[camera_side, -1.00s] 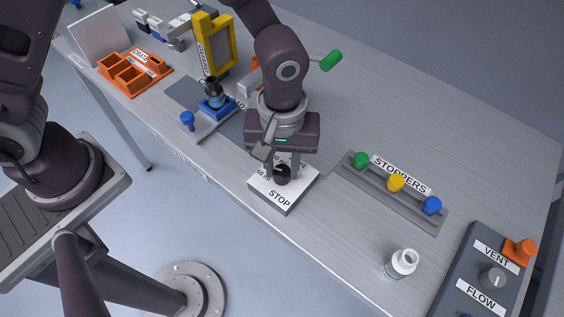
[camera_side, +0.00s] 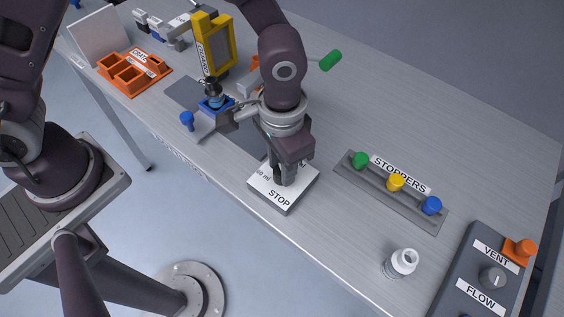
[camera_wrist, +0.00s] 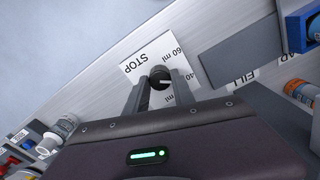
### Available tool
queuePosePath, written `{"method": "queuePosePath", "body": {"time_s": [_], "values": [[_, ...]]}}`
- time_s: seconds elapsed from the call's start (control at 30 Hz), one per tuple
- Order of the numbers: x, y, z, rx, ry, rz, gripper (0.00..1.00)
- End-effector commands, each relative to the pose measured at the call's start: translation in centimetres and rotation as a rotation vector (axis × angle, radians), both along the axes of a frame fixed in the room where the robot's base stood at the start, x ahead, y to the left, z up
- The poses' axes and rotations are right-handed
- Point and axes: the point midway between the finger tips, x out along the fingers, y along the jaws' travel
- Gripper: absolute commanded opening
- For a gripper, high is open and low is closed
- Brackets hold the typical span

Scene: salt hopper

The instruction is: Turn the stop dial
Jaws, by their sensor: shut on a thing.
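The stop dial is a black knob (camera_wrist: 159,77) on a white box labelled STOP (camera_side: 281,198), with ml marks around it. In the wrist view the knob sits between my two fingers, and a pale pointer line shows on it. My gripper (camera_side: 284,180) points down over the box and is shut on the knob. It also shows in the wrist view (camera_wrist: 160,88). In the side view the fingers hide the knob and part of the lettering.
A grey rack (camera_side: 385,208) with green, yellow and blue stoppers stands to the right. An open white bottle (camera_side: 401,263) stands near the front edge. A VENT and FLOW panel (camera_side: 468,270) is at far right. A yellow guard (camera_side: 214,50) and orange tray (camera_side: 120,82) stand behind left.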

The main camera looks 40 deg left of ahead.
Motion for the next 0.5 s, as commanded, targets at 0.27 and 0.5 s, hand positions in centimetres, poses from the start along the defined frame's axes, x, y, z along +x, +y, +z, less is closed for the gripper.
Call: {"method": "queuePosePath", "body": {"time_s": [0.27, 0.5], "values": [[0.09, -0.08, 0.10, -0.002, -0.003, -0.259, 0.00], [0.07, -0.05, 0.09, -0.001, -0.002, -0.485, 0.00]]}}
